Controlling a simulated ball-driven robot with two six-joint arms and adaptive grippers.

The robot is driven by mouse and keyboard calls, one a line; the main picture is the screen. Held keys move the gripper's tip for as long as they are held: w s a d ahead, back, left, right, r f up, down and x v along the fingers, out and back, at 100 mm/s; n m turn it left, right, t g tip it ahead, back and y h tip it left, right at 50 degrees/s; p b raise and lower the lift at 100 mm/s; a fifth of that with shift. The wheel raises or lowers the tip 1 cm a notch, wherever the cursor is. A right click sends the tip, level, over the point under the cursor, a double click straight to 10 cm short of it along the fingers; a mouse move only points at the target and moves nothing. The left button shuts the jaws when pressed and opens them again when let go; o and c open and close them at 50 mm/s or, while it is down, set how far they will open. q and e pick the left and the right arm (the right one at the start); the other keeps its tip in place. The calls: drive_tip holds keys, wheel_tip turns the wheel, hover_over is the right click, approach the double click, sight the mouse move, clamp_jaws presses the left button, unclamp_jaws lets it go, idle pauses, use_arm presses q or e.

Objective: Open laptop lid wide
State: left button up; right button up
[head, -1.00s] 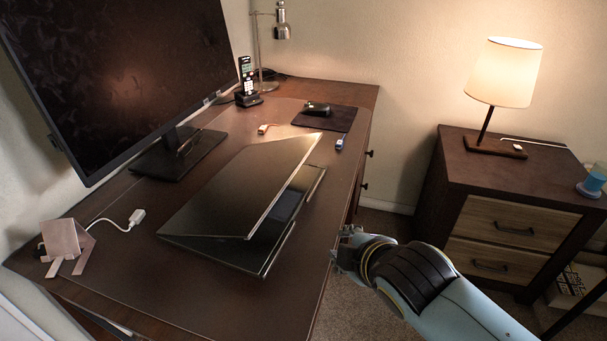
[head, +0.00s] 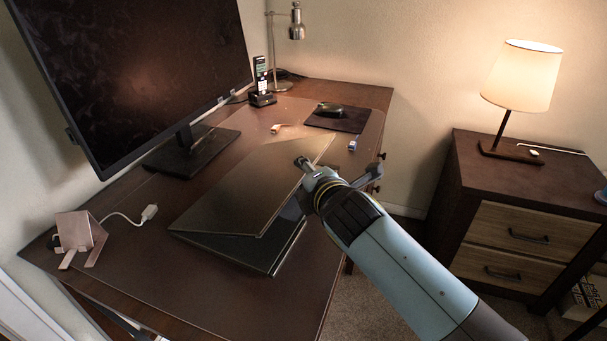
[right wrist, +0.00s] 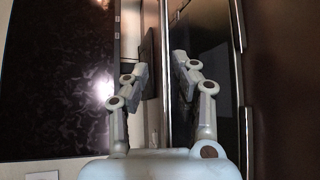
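The dark laptop (head: 245,190) lies on the desk blotter with its lid partly raised, leaving a wedge-shaped gap above the base (head: 235,252). My right gripper (head: 340,166) is at the lid's right side. Its two fingers are spread: one shows over the lid's outer face, the other stands out to the right. In the right wrist view the fingers (right wrist: 160,68) are apart, with a thin bright edge running between them. I cannot tell whether either finger touches the lid. My left gripper is not in view.
A large monitor (head: 130,70) on a stand (head: 195,155) rises behind the laptop. A copper stand (head: 78,235) and white cable plug (head: 150,212) are at left. The front blotter is clear.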

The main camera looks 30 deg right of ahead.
drive_tip(key=shift+w+d+f, duration=0.15)
drive_tip(key=shift+w, duration=0.45)
clamp_jaws()
